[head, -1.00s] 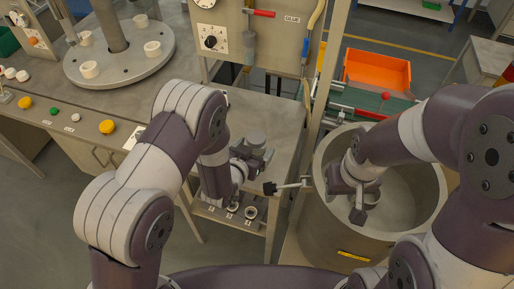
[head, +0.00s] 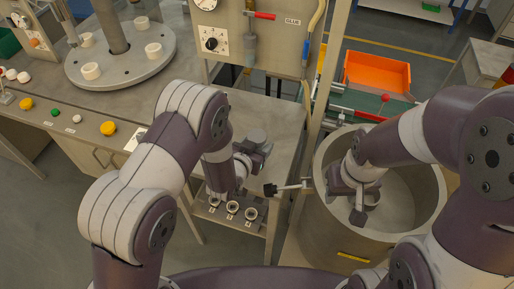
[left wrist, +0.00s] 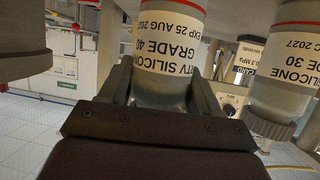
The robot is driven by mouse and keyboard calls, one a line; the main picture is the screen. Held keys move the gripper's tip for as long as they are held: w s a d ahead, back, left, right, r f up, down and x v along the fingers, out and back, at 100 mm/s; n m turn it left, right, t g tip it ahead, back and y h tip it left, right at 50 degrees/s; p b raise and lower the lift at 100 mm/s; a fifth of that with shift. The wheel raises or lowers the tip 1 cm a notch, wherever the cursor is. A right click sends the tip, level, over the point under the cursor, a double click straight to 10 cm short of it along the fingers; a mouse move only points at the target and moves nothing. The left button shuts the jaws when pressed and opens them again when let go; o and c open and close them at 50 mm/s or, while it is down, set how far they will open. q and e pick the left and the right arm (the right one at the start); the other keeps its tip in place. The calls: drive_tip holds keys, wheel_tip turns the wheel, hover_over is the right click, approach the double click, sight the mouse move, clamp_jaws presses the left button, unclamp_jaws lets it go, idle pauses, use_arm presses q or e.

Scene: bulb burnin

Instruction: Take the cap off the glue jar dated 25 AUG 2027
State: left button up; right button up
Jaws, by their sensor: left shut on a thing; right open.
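The glue jar dated 25 AUG 2027 (left wrist: 168,45), marked RTV SILICONE GRADE 40, shows in the left wrist view. Its white label has a red line and reads upside down in the picture. My left gripper (left wrist: 163,95) is shut around the narrowing grey end of this jar, below the label in the picture. The dark gripper body hides the jar's cap. In the head view my left gripper (head: 248,160) is over the small table. My right gripper (head: 360,205) is open and empty over the large round bin.
A GRADE 30 jar (left wrist: 284,65) is close on the right in the wrist view. Three ring holders (head: 231,207) sit on a low shelf. The round bin (head: 432,215) stands right of the table (head: 285,120). An orange tray (head: 377,72) is behind.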

sight(258, 136)
use_arm(q)
wheel_tip(258, 136, up, 3)
drive_tip(key=shift+d+r+b, duration=0.15)
drive_tip(key=shift+b, duration=0.15)
use_arm(e)
drive_tip(key=shift+f, duration=0.35)
drive_tip(key=shift+f+b, duration=0.55)
use_arm(q)
drive_tip(key=s+d+r, duration=0.6)
drive_tip(key=s+d, duration=0.1)
drive_tip(key=s, duration=0.2)
drive_tip(key=shift+d+r, duration=0.25)
drive_tip(key=shift+r, duration=0.1)
drive_tip(key=shift+w, duration=0.1)
drive_tip(key=o, duration=0.5)
drive_tip(key=shift+c, duration=0.2)
drive_tip(key=c, duration=0.7)
